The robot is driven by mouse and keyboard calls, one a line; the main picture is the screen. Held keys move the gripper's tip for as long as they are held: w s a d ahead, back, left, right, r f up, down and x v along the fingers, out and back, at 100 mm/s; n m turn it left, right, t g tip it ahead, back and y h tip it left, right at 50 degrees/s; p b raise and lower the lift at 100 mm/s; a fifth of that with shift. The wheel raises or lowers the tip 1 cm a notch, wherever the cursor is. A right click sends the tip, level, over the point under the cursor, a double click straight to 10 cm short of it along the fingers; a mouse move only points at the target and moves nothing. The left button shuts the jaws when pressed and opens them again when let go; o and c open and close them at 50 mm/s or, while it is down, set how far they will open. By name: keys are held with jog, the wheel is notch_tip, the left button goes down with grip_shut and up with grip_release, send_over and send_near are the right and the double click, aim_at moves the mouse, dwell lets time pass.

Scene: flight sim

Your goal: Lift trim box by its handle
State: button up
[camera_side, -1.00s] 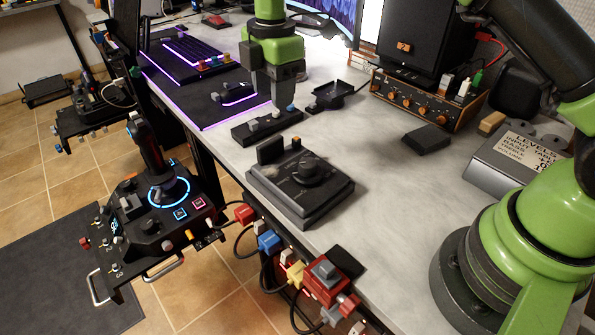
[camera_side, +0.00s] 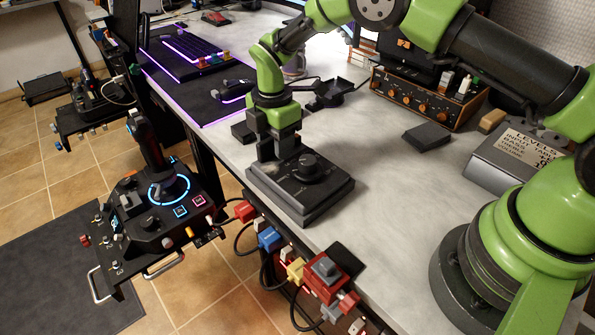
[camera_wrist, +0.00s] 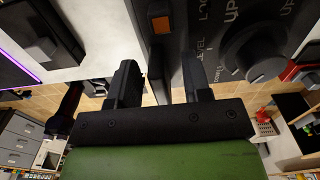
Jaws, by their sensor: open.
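The trim box (camera_side: 310,192) is a dark, flat-topped box with a round knob (camera_side: 308,161), standing near the front edge of the desk. My gripper (camera_side: 273,151) is down at its left end, pointing downward where the handle is. In the side view the gripper largely hides the handle. In the wrist view the dark handle (camera_wrist: 153,52), beside a small orange patch, stands between the two open fingers of my gripper (camera_wrist: 160,70), with gaps on both sides. I cannot tell how deep the fingers reach. The knob (camera_wrist: 255,50) lies to the right of the fingers.
A small dark box (camera_side: 241,132) stands close behind my gripper. A black tray (camera_side: 333,92) and a flat dark block (camera_side: 426,136) lie farther back. The LEVELS box (camera_side: 510,165) is at right. The desk right of the trim box is clear.

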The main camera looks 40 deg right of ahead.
jog(key=shift+c, duration=0.3)
grip_shut()
jog(key=shift+r, duration=0.15)
notch_tip(320, 180, up, 16)
dwell(1.0)
